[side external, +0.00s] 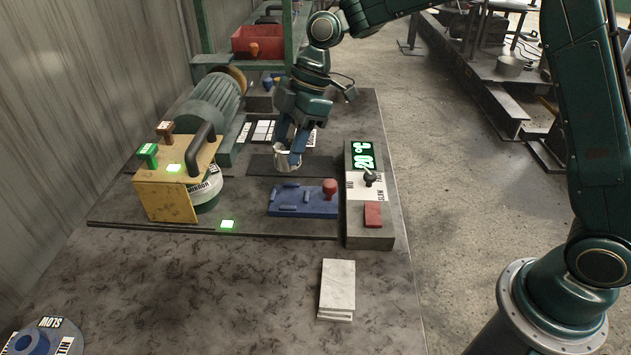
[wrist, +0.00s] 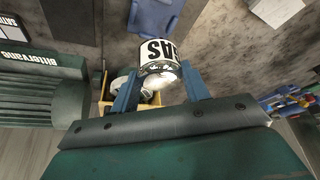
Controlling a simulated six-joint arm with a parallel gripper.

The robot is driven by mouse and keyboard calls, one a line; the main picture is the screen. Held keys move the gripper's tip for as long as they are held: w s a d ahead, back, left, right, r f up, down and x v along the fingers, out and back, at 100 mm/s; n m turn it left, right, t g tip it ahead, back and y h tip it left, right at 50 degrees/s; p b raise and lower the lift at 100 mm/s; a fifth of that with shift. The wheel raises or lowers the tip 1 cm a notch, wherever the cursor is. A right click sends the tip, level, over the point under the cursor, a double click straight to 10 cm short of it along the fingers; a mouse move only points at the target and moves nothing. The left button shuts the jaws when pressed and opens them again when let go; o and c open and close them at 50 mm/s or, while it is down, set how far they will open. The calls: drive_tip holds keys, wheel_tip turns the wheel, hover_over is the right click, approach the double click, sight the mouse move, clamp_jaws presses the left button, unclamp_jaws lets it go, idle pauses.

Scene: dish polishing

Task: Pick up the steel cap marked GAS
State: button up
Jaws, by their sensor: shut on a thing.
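The steel cap (wrist: 158,56) carries a white band with black letters reading GAS, upside down in the wrist view. My gripper (wrist: 162,82) has its two blue fingers on either side of the cap and is shut on it. In the side view my gripper (side external: 293,153) points down, with the cap (side external: 284,158) at its fingertips over the dark mat (side external: 262,165). I cannot tell whether the cap touches the mat. The lettering does not show in the side view.
A blue block (side external: 302,200) with a red knob lies in front. A control box (side external: 370,238) reading 20 °C stands to the right. A yellow housing (side external: 168,203) and green motor (side external: 213,97) stand left. White slabs (side external: 338,285) lie nearer. The front bench is mostly clear.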

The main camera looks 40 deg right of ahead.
sight(288, 142)
wheel_tip(288, 142, up, 11)
idle(0.4)
idle(0.5)
